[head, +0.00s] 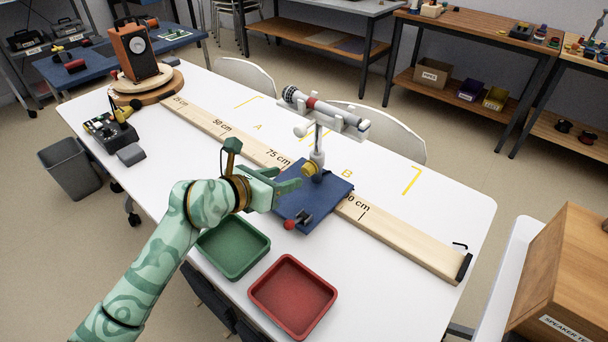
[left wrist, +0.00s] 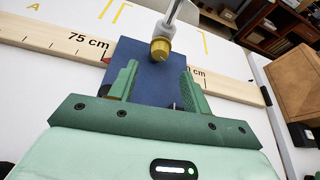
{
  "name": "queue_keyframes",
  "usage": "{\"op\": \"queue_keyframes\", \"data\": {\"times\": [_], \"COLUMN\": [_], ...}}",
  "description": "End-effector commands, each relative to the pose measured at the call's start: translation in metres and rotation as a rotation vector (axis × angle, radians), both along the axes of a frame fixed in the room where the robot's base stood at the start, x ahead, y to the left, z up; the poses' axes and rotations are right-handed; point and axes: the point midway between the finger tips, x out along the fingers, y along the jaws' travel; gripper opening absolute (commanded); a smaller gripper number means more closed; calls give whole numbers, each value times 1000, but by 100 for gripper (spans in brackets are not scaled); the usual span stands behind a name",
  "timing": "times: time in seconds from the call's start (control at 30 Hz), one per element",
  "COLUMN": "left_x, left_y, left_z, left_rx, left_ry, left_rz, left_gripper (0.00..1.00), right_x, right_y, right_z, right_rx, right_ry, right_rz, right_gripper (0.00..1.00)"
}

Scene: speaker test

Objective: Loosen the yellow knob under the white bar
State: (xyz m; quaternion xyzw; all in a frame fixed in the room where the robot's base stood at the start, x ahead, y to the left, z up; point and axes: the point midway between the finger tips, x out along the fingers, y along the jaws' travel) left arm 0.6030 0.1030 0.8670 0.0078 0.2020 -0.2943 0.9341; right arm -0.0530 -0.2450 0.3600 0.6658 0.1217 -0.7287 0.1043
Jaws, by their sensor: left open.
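The yellow knob (head: 309,169) sits low on the stand's post, above a blue plate (head: 331,197). In the left wrist view the knob (left wrist: 161,49) shows just beyond the space between my fingertips. The white bar (head: 325,112), a tube with a dark meshed end and a red band, lies across the top of the post (head: 318,145). My left gripper (head: 292,184) is open beside the knob, fingers pointing at it. In the left wrist view my left gripper (left wrist: 158,78) has nothing between its fingers. My right gripper is not in view.
The blue plate rides on a long wooden rail (head: 215,126) marked in cm. A red-tipped part (head: 290,224) sticks out at the plate's near edge. A green tray (head: 233,265) and a red tray (head: 293,309) lie in front. A speaker (head: 134,50) stands at the far left end.

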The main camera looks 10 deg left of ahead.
Motion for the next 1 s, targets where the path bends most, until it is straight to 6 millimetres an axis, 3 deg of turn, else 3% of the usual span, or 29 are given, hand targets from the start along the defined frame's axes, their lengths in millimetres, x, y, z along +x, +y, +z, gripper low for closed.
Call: {"op": "queue_keyframes", "data": {"times": [0.03,0.3,0.73,0.77,0.9,1.0], "left_x": [11,48,57,57,56,56], "left_y": [-7,-34,-41,-41,-41,-41], "left_z": [-12,-29,-28,-28,-29,-29], "left_rx": [-3,0,0,0,0,-1], "left_ry": [4,3,-1,-1,-1,1], "left_rz": [-1,1,1,1,1,0], "left_gripper": [49,49,49,43,4,4], "right_x": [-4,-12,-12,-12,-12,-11], "right_y": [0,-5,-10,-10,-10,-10], "right_z": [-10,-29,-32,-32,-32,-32], "right_rx": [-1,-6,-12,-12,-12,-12], "right_ry": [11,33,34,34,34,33], "right_rz": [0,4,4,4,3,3], "right_gripper": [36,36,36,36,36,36]}}
